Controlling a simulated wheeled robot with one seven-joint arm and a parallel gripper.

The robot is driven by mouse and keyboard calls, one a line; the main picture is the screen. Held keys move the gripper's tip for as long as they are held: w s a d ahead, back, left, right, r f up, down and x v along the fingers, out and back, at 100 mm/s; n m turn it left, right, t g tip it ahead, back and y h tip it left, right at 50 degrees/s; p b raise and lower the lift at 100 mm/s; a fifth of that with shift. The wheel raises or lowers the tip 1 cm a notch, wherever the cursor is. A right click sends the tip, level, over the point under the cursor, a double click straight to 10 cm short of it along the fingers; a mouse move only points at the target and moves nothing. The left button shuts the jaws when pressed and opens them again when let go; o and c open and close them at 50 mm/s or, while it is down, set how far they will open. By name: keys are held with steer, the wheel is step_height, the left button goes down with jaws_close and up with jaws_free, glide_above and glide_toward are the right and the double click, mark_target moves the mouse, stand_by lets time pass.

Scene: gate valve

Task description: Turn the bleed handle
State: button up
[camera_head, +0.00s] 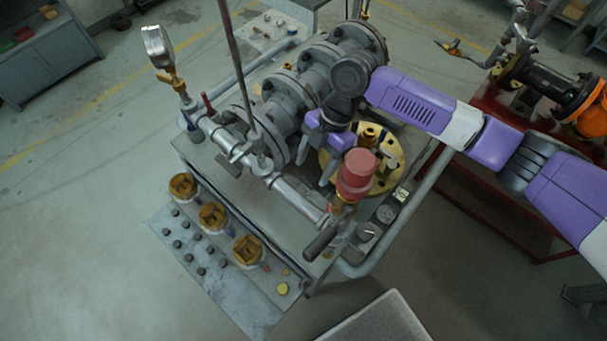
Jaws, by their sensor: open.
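A gate valve assembly of grey flanged pipe (282,98) lies on a grey bench. A thinner silver pipe (296,198) runs along its near side. A lever with a dark grip (320,243) sits at that pipe's lower right end, beside a red cylindrical cap (356,174). A small red handle (207,103) stands up near the gauge end. I cannot tell for sure which one is the bleed handle. My gripper (318,168) is open and points down beside the flanges, up and left of the red cap and apart from the dark-gripped lever. Nothing shows between its fingers.
A thin upright rod (236,70) crosses the assembly. A yellow flange (393,151) lies behind the red cap. A red stand (488,205) is at right.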

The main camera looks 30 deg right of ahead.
mark_target(307, 182)
steer(key=shift+p+x, duration=0.5)
steer(key=shift+x, duration=2.65)
jaws_close()
